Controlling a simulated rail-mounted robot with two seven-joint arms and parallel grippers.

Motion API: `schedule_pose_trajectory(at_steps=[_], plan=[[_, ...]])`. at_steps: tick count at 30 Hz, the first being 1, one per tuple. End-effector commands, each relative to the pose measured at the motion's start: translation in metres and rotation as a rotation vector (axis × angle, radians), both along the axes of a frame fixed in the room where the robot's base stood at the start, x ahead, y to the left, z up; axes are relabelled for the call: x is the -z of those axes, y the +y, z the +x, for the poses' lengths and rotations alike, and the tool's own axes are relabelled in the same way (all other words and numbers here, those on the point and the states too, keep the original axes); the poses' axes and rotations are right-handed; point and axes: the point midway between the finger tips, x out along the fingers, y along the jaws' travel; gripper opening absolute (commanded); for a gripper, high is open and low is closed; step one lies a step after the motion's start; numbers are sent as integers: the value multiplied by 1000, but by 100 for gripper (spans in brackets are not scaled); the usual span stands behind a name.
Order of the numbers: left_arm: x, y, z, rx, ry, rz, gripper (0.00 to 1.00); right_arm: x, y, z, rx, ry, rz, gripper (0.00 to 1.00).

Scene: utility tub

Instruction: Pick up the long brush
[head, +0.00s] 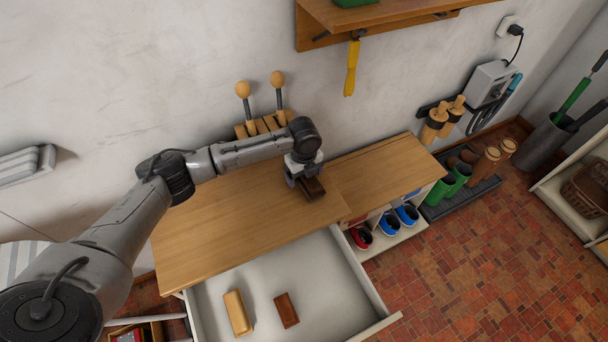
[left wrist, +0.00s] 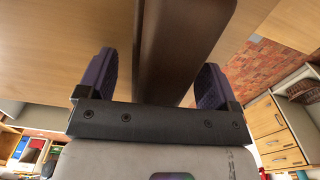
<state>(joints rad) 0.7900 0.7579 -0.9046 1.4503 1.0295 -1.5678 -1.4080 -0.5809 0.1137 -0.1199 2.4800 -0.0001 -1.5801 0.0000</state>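A dark brown wooden block-like object, probably a brush (head: 313,188), is on the wooden tabletop (head: 245,215) near its right side. My left gripper (head: 302,183) is over it from above. In the left wrist view the brown object (left wrist: 180,50) runs between the two purple-padded fingers of my left gripper (left wrist: 155,85). The fingers are spread, with a visible gap on the left side of the object. Any bristles are hidden. My right gripper is in neither view.
An open white drawer (head: 345,285) below the tabletop holds a light wooden block (head: 238,313) and a smaller reddish-brown block (head: 286,310). A rack with round-knobbed handles (head: 268,124) stands at the wall behind the arm. The left tabletop is clear.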

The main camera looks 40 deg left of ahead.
Motion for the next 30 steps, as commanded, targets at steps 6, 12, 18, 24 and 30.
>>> schedule_pose_trajectory(at_steps=[6,12,18,24,30], plan=[[0,0,0,0,0,0,65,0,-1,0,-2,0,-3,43],[0,0,0,0,0,0,46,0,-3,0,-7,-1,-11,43],[-1,0,0,0,-1,0,30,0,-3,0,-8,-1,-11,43],[-1,0,0,0,-1,0,29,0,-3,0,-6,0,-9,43],[-12,0,1,0,-2,-1,29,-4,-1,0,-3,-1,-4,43]])
